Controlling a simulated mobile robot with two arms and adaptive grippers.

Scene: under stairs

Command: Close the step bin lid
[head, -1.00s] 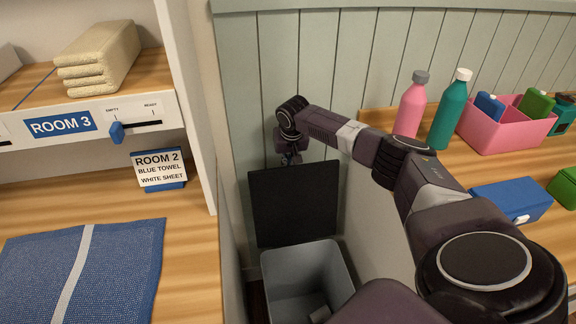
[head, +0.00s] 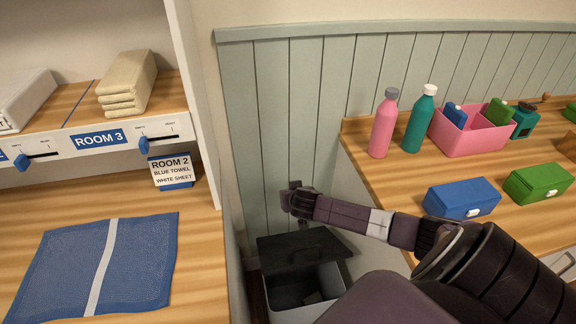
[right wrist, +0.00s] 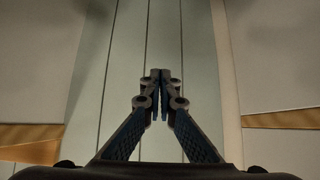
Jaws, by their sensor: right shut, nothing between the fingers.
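The step bin (head: 335,277) is grey and stands on the floor between the shelf unit and the counter. Its dark lid (head: 285,250) is partly lowered and tilted, with a gap at the front. The bin's inside shows below the lid's edge, with a small grey item in it. My right arm reaches in from the right, and its wrist is above the lid's rear part. In the right wrist view my right gripper (right wrist: 160,76) is shut with its fingertips together and empty. In the head view its fingers are mostly hidden; I cannot tell whether they touch the lid. My left gripper is not in view.
The shelf unit's upright (head: 205,120) bounds the bin's space on the left, the wooden counter (head: 385,185) on the right. The panelled wall (head: 290,120) is behind. Bottles, a pink caddy (head: 472,134) and blue and green boxes stand on the counter.

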